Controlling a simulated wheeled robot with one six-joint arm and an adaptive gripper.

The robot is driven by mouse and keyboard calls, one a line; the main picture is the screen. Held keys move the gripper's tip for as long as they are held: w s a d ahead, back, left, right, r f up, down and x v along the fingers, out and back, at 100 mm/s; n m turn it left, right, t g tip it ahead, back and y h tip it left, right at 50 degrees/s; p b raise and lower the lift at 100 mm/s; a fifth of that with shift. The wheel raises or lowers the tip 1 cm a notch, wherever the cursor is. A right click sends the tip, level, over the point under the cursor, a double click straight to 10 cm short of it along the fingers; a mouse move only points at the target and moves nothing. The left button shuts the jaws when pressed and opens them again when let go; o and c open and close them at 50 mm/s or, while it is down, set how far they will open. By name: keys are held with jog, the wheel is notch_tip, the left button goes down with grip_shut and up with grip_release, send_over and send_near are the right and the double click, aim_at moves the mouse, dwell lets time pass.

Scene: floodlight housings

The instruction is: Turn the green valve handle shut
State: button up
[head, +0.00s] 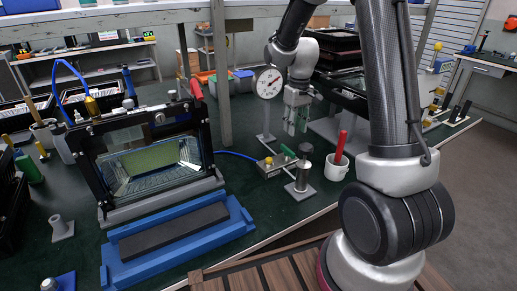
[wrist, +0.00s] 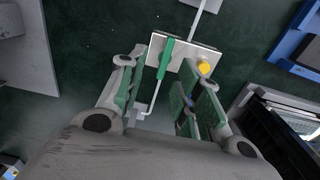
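The green valve handle (head: 288,151) sits on a small metal valve block (head: 270,169) on the dark green bench. In the wrist view the handle (wrist: 166,58) slants across the left part of the pale block (wrist: 188,54), with a yellow knob (wrist: 204,67) at the block's right. My gripper (head: 297,112) hangs above the block, pointing down. In the wrist view my gripper (wrist: 160,88) has its green-padded fingers wide apart and nothing between them. The handle appears beyond the fingertips, towards the left finger, apparently not touched.
A round gauge (head: 269,82) stands close left of my gripper. A metal post (head: 302,178) and a white cup (head: 336,169) with a red-handled tool stand right of the block. A framed floodlight housing (head: 150,160) and a blue tray (head: 180,242) occupy the left.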

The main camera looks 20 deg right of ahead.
aim_at(288, 149)
jog(key=shift+w+a+f, duration=0.3)
jog(key=shift+a+f, duration=0.1)
jog(key=shift+f, duration=0.15)
jog(key=shift+w+a+f, duration=0.3)
jog(key=shift+a+f, duration=0.1)
jog(key=shift+f, duration=0.15)
notch_tip(288, 149, down, 6)
jog(key=shift+f, duration=0.65)
jog(key=shift+c, duration=0.4)
grip_shut()
